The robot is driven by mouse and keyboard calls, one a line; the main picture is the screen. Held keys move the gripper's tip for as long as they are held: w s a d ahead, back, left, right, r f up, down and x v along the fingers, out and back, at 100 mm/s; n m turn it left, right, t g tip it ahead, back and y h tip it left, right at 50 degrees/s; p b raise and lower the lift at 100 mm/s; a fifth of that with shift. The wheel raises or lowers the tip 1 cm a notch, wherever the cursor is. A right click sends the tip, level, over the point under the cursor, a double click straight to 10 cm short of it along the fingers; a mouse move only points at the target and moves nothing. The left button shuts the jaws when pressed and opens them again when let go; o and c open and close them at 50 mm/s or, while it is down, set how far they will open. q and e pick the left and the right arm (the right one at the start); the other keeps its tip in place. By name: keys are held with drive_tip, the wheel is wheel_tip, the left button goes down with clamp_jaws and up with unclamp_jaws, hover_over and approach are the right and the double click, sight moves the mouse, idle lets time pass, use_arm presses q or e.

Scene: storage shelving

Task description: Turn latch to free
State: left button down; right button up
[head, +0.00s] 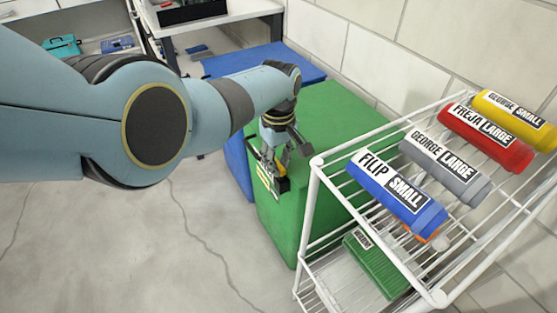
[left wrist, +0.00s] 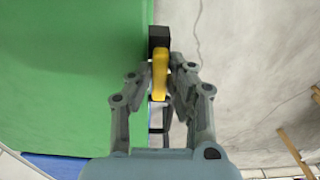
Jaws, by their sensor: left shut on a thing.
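A yellow latch lever (left wrist: 160,80) with a black block (left wrist: 159,38) at its far end sits at the edge of a green box (left wrist: 70,70) in the left wrist view. My left gripper (left wrist: 161,66) is shut on the yellow lever, one finger on each side of it. In the head view, my left gripper (head: 279,172) reaches down to the front side of the green box (head: 335,115). The black block (head: 283,187) shows just below the fingers there; the lever is partly hidden by them. My right gripper is not in view.
A white wire rack (head: 316,205) stands close to the right of my left gripper, holding several labelled cylinders, with a green item (head: 376,262) lower down. A blue box (head: 235,155) is behind the green one. The grey floor (head: 150,245) at left is clear.

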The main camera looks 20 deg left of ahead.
use_arm(q)
drive_tip(key=c, duration=1.3)
unclamp_jaws()
wheel_tip(320, 180, up, 12)
drive_tip(key=shift+f, duration=0.1)
